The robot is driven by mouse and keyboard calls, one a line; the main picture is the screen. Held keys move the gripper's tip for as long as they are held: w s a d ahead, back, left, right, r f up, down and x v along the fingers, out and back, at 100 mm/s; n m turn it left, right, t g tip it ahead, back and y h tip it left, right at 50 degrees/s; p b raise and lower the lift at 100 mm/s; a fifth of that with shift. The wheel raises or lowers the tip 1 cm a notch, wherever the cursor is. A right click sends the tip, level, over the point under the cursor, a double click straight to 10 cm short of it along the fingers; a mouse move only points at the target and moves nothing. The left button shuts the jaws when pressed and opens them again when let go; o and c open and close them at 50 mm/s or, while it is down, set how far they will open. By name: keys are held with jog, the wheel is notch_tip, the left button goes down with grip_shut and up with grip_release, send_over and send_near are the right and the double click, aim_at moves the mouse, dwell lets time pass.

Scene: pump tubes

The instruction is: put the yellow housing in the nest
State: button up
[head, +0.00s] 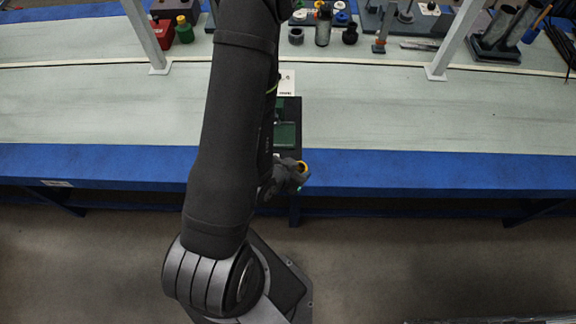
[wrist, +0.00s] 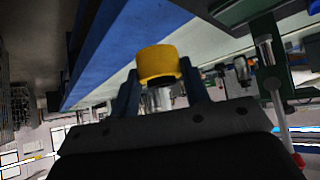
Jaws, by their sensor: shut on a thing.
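The yellow housing (wrist: 158,62) sits between the two fingers of my gripper (wrist: 160,82) in the wrist view, and the gripper is shut on it. In the head view only a small yellow part of the housing (head: 304,167) shows at the end of my gripper (head: 298,175), low in front of the bench's blue edge. A dark fixture with a green panel (head: 286,135) stands at that edge just beyond the gripper, partly behind my arm. I cannot tell the nest apart in either view.
The pale bench top (head: 430,115) is clear on both sides of my arm. White posts (head: 148,35) stand at the back. Several parts, including a red can (head: 164,32) and dark tubes on a stand (head: 497,40), line the far side.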

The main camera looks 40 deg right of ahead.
jog(key=shift+s+d+r, duration=0.1)
jog(key=shift+s+r, duration=0.1)
jog(key=shift+s, duration=0.05)
jog(key=w+a+n+t+y, duration=0.25)
jog(key=w+a+n, duration=0.3)
jog(key=w, duration=0.75)
jog(key=w+a+n+t+y, duration=0.2)
jog(key=w+a+n+t, duration=0.35)
jog(key=w, duration=0.85)
jog(key=w+a+r+n+y, duration=0.35)
jog(key=w+a, duration=0.55)
jog(key=a, duration=0.4)
jog(key=s+d+f+m+g+h, duration=0.1)
jog(key=s+d+m+h, duration=0.2)
jog(key=d, duration=0.9)
jog(key=s+d+f+m+g+h, duration=0.15)
jog(key=s+d, duration=0.35)
jog(key=d, duration=0.7)
jog(key=shift+m+t, duration=0.25)
jog(key=shift+m, duration=0.25)
jog(key=shift+w+a+f, duration=0.1)
jog(key=shift+w+f, duration=0.05)
jog(key=shift+f, duration=4.35)
jog(key=shift+f, duration=0.1)
